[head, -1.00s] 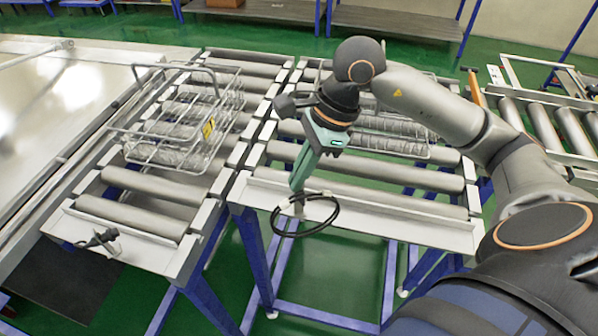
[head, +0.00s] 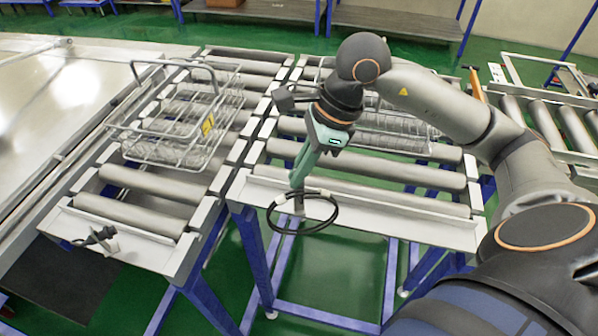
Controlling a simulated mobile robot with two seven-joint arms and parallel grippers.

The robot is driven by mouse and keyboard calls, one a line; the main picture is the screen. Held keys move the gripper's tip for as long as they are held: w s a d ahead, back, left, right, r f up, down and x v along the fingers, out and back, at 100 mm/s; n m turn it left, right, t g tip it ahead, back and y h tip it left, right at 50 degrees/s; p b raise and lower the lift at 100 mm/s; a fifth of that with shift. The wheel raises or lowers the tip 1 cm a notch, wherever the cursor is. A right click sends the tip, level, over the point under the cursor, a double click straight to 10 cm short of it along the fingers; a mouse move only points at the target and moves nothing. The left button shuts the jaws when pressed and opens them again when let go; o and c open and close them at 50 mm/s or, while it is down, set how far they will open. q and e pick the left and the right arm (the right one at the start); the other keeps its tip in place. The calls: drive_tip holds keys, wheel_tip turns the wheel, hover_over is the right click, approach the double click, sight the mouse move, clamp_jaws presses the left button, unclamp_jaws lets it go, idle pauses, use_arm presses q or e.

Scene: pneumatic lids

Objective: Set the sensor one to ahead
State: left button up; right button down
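A small sensor on a light bracket, with a looped black cable (head: 304,231), is at the front edge of the right roller conveyor (head: 400,228). The tip of my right gripper (head: 297,183) is right at the bracket and hides most of that sensor. The fingers show edge-on, so whether they are open or shut on it is unclear. A second small black sensor (head: 97,237) stands on a bracket at the front end of the left roller conveyor (head: 150,250). No label tells which is sensor one. My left gripper is not in view.
A wire basket (head: 150,153) with a yellow tag stands on the left conveyor. Another wire basket (head: 400,145) stands on the right conveyor, partly behind my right arm. A large metal table (head: 60,110) is at the left. The front rollers of both conveyors are bare.

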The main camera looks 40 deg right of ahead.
drive_tip(key=m+t+b, duration=0.1)
drive_tip(key=m, duration=0.1)
drive_tip(key=shift+m, duration=0.4)
drive_tip(key=shift+m+t+h+b, duration=0.3)
drive_tip(key=shift+m+h+b, duration=0.25)
drive_tip(key=shift+m, duration=0.35)
drive_tip(key=c, duration=1)
unclamp_jaws()
drive_tip(key=shift+c, duration=0.2)
drive_tip(key=v, duration=1.2)
drive_tip(key=shift+r+p, duration=0.25)
drive_tip(key=shift+p, duration=0.1)
drive_tip(key=shift+d, duration=0.1)
drive_tip(key=shift+s, duration=0.1)
